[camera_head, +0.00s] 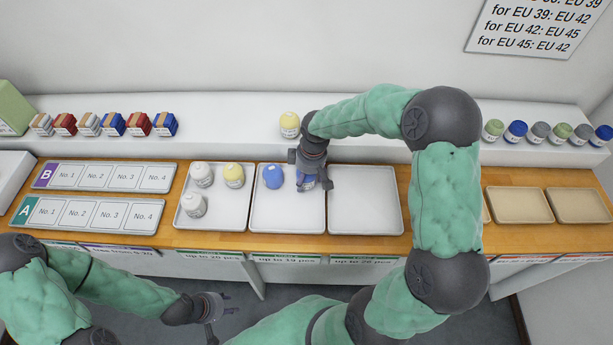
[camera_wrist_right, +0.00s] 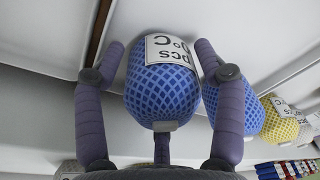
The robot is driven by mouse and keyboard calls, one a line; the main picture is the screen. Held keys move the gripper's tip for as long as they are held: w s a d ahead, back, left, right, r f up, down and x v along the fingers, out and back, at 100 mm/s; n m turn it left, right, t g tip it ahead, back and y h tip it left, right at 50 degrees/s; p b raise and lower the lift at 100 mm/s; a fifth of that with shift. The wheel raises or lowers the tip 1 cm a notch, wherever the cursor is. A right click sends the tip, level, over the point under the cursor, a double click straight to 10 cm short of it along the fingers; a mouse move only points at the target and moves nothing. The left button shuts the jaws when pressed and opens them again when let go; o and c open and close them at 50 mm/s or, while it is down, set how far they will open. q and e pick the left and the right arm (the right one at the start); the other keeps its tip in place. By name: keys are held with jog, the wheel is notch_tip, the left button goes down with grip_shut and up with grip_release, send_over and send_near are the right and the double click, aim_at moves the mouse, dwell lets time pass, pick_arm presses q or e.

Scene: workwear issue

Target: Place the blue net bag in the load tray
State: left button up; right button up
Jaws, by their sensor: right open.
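A blue net bag with a white label (camera_wrist_right: 165,85) lies between the spread fingers of my right gripper (camera_wrist_right: 160,75). In the head view my right gripper (camera_head: 311,186) is low over the middle tray (camera_head: 290,218), partly hiding this bag (camera_head: 307,179). Whether the fingers touch it I cannot tell. A second blue net bag (camera_head: 272,177) sits to its left in the same tray. The left tray (camera_head: 226,212) holds two white bags and a yellow one; the right tray (camera_head: 365,215) is empty. Which tray is the load tray is not marked. My left gripper (camera_head: 222,314) is open, empty, before the counter.
Boards A (camera_head: 87,214) and B (camera_head: 104,177) lie at the left. Several small boxes (camera_head: 89,124) stand on the back shelf, with a yellow bag (camera_head: 289,124) mid-shelf and several bags at the right. Beige trays (camera_head: 518,204) at the right are empty. My right arm spans the counter.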

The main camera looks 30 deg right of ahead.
jog(key=r+p, duration=0.1)
jog(key=r, duration=0.6)
jog(key=s+r+p, duration=0.1)
jog(key=r, duration=0.3)
jog(key=shift+s+d+r+p, duration=0.1)
jog(key=shift+d+r+p, duration=0.2)
jog(key=shift+d, duration=0.1)
